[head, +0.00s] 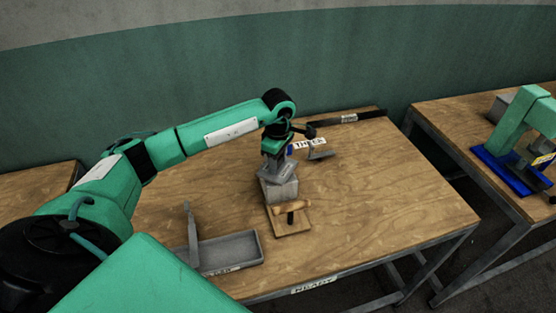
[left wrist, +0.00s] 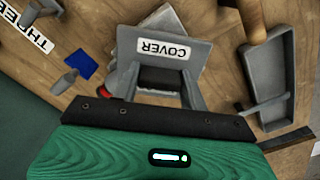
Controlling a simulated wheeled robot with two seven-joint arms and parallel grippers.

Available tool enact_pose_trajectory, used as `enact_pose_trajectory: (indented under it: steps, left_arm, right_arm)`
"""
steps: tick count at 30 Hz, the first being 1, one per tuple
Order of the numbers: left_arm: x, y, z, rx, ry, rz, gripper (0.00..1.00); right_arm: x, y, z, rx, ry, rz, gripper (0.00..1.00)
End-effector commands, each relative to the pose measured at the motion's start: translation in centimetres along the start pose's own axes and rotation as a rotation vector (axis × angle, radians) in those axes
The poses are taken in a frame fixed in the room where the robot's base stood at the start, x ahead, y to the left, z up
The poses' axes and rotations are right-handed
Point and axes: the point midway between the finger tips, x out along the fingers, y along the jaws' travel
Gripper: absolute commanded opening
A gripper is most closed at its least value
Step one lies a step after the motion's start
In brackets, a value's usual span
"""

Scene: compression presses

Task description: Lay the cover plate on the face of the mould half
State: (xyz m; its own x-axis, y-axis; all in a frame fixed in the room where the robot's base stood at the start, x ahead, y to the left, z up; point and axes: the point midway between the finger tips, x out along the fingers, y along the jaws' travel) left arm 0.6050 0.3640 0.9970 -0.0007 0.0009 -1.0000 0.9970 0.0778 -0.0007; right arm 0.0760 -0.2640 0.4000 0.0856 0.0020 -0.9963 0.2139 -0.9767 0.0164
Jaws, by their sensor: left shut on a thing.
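The cover plate (left wrist: 143,48), grey with a COVER label, is held by my left gripper (head: 275,160), which is shut on it. In the head view the plate (head: 279,174) is just over the top of a grey block, the mould half (head: 285,191). In the left wrist view the plate is turned relative to the paler block (left wrist: 127,38) behind it and hides most of its face. I cannot tell whether plate and block touch. The block stands by a wooden board (head: 291,226) with a wooden handle (head: 291,207). My right gripper is not in view.
A grey tray (head: 243,250) lies at the front left, with an upright grey piece (head: 191,235) at its left end. A THREE label (head: 308,143) and a small grey stand (head: 321,154) are behind. The table's right side is clear. A green press (head: 520,118) stands on another table.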

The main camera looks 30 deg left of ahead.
Motion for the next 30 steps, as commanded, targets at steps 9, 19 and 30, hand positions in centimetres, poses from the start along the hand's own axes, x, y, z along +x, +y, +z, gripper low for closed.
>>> enact_pose_trajectory:
  steps: [9,19,30]
  left_arm:
    - [1.0,0.0,0.0,0.0,-0.001,0.002,0.03]
    - [1.2,0.0,0.0,0.0,0.0,0.0,0.65]
    - [0.1,0.1,0.0,0.001,0.0,0.003,0.65]
  right_arm:
    - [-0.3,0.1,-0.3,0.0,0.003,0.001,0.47]
    - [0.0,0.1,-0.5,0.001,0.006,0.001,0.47]
    - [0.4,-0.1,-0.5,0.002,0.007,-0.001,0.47]
